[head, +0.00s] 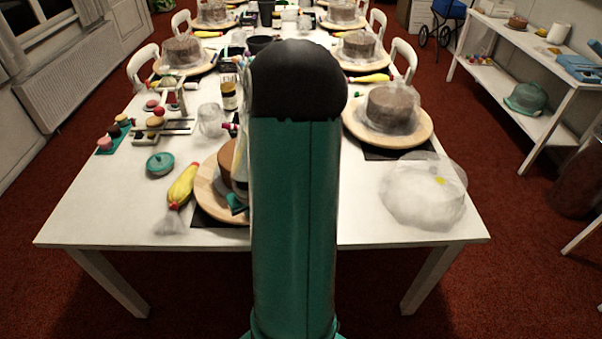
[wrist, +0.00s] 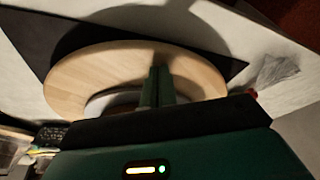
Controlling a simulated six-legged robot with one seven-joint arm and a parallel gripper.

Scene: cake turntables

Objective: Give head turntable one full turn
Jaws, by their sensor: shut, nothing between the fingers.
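A round wooden turntable (head: 208,193) stands at the near left of the table, partly hidden behind my arm. A brown cake (head: 226,156) shows on it, mostly hidden. In the wrist view the pale wooden disc (wrist: 85,75) fills the upper middle, lying on a dark mat (wrist: 60,35). My gripper (wrist: 159,72) is shut and empty, with its green fingers over or against the disc. I cannot tell whether they touch it. In the head view my gripper is largely behind my arm.
A yellow piping bag (head: 183,186) lies close by the turntable's left side. A teal lidded dish (head: 160,163) is farther left. Another turntable (head: 418,133) with a wrapped cake and a clear crumpled cover (head: 424,191) are on the right. The table's front left corner is clear.

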